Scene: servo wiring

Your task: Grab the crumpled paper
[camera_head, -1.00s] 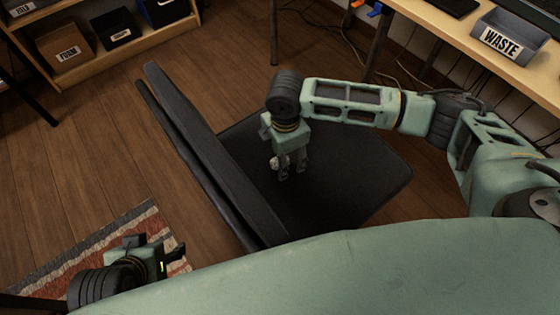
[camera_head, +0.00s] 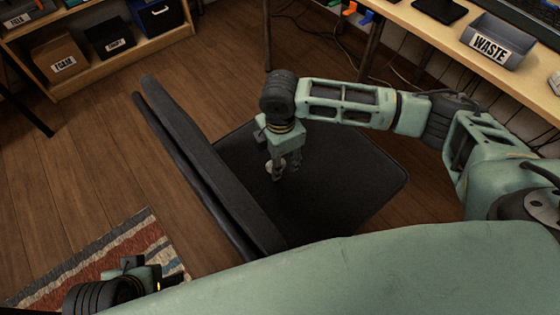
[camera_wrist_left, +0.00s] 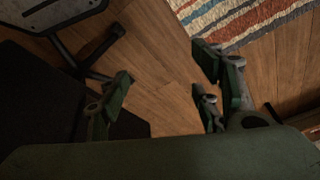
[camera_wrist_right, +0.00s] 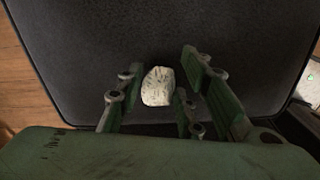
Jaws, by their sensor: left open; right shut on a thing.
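The crumpled paper (camera_wrist_right: 158,86) is a small whitish wad with dark marks, seen between the fingers of my right gripper (camera_wrist_right: 152,98) in the right wrist view. In the head view the paper is a small pale spot (camera_head: 268,165) at the fingertips of my right gripper (camera_head: 279,172), over the black chair seat (camera_head: 345,185). The right gripper is shut on the paper. Whether the paper touches the seat is hard to tell. My left gripper (camera_wrist_left: 158,92) is open and empty, above the wooden floor in the left wrist view.
The chair's dark backrest (camera_head: 205,165) stands left of the right gripper. A grey bin labelled WASTE (camera_head: 493,45) is on the desk (camera_head: 420,24) at upper right. A shelf (camera_head: 90,72) with labelled boxes is at upper left. A striped rug (camera_head: 120,250) lies at lower left.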

